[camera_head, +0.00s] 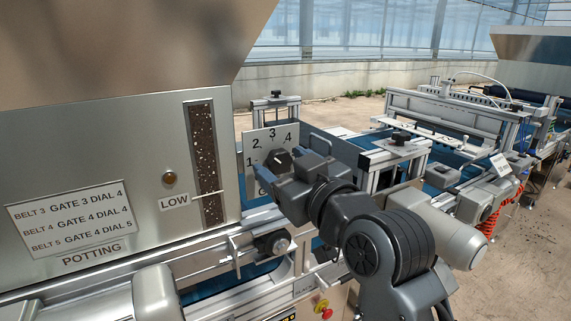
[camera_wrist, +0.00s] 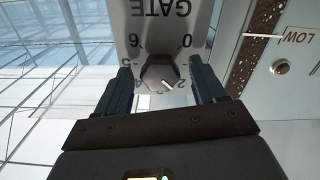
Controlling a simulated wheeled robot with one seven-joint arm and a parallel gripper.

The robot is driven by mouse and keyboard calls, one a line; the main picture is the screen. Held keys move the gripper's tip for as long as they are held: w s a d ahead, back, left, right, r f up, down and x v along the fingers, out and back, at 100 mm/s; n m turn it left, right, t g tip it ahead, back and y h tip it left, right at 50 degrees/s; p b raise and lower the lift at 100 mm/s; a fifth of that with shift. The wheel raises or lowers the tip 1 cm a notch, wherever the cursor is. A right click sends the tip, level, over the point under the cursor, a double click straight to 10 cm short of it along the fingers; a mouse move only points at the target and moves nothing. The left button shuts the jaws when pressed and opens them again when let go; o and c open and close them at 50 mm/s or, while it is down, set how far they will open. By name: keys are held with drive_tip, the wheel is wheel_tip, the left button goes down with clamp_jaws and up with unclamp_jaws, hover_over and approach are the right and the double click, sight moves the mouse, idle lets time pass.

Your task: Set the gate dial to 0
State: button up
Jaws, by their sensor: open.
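The gate dial is a dark faceted knob (camera_wrist: 158,75) on a pale plate (camera_wrist: 165,20) lettered GATE, which appears upside down in the wrist view. Its white mark points down and right there, roughly toward the 2; the 0 is at upper right. My gripper (camera_wrist: 161,78) is open, with one finger on each side of the knob. Gaps show between the fingers and the knob. In the head view the dial plate (camera_head: 256,133) shows 1, 2, 3 and 4, and my gripper (camera_head: 284,168) covers part of its lower right.
A metal hopper panel (camera_head: 110,120) with a sight window (camera_head: 207,150) and a label card (camera_head: 72,215) stands left of the dial. The card lists belts with gate and dial numbers. Conveyor frames (camera_head: 395,155) lie to the right.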

drive_tip(key=shift+c, duration=0.4)
drive_tip(key=c, duration=1)
drive_tip(key=shift+f+n+b, duration=0.1)
drive_tip(key=shift+n+b, duration=0.25)
drive_tip(key=shift+n, duration=0.05)
drive_tip(key=n+b, duration=0.2)
drive_tip(key=n, duration=0.1)
drive_tip(key=n+b, duration=0.4)
drive_tip(key=n, duration=0.1)
drive_tip(key=n+b, duration=0.3)
drive_tip(key=n, duration=0.2)
drive_tip(key=shift+n, duration=0.4)
drive_tip(key=shift+n+b, duration=1.25)
drive_tip(key=shift+n, duration=0.35)
